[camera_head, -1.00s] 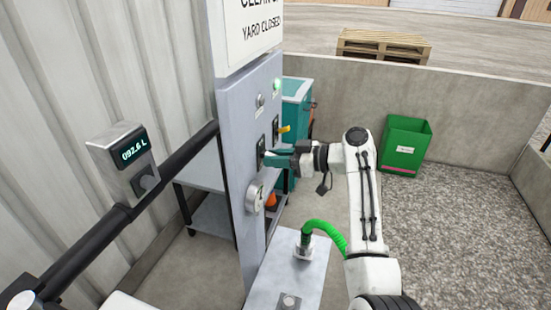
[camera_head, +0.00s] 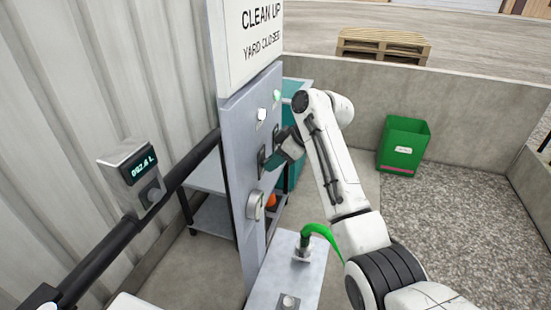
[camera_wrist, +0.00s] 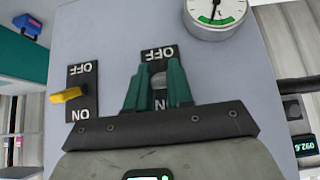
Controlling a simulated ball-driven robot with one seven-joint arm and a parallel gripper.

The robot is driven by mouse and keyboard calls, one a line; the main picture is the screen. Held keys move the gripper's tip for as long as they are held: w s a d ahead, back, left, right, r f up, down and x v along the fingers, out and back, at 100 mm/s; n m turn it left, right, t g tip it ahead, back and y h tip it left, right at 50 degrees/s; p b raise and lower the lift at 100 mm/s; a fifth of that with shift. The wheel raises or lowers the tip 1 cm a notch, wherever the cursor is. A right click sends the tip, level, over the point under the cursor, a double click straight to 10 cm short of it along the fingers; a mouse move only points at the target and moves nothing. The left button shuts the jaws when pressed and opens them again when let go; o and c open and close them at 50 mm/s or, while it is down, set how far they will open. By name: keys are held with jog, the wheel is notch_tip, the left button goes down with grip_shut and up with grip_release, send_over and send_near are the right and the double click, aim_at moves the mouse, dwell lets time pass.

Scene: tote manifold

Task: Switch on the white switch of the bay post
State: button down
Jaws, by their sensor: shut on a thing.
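The bay post (camera_head: 232,150) is a tall grey panel with two switches, two round lamps and a gauge. The white switch sits on the black nearer plate (camera_head: 261,160), above the gauge. In the wrist view, which is upside down, its lever (camera_wrist: 158,81) shows pale between OFF and ON, partly hidden by my green fingers. My gripper (camera_wrist: 157,90) is shut on this lever; in the head view my gripper (camera_head: 275,158) is against the post. The yellow switch (camera_wrist: 70,94) stands beside it, its lever towards ON. The near lamp (camera_head: 261,114) and far lamp (camera_head: 276,95) both look lit.
A white gauge (camera_head: 255,206) sits below the switches. A green hose (camera_head: 318,230) rises from a metal stand (camera_head: 268,285) in front of the post. A meter (camera_head: 132,172) is on a rail at left. A green bin (camera_head: 403,145) stands back right.

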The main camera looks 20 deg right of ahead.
jog(key=shift+w+r, duration=0.1)
jog(key=shift+r, duration=0.05)
dwell(0.3)
jog(key=c, duration=1)
grip_release()
jog(key=shift+a, duration=0.1)
jog(key=b+v, duration=0.2)
jog(key=v, duration=0.8)
jog(key=shift+r, duration=0.25)
jog(key=s+f+m+g+h, duration=0.1)
jog(key=s+f+m+h, duration=0.15)
jog(key=s+f, duration=0.9)
jog(key=s+f+m+h, duration=0.1)
jog(key=s+f+m, duration=0.3)
jog(key=s+f, duration=0.75)
jog(key=s+d+f+m+g+h, duration=0.1)
jog(key=s+f, duration=0.4)
jog(key=s, duration=0.6)
jog(key=s+d+f+m+g+h, duration=0.1)
jog(key=s+f+m, duration=0.3)
jog(key=s, duration=0.8)
jog(key=shift+s+d+f+h, duration=0.25)
jog(key=shift+d+f+h, duration=0.2)
jog(key=shift+d+f, duration=0.35)
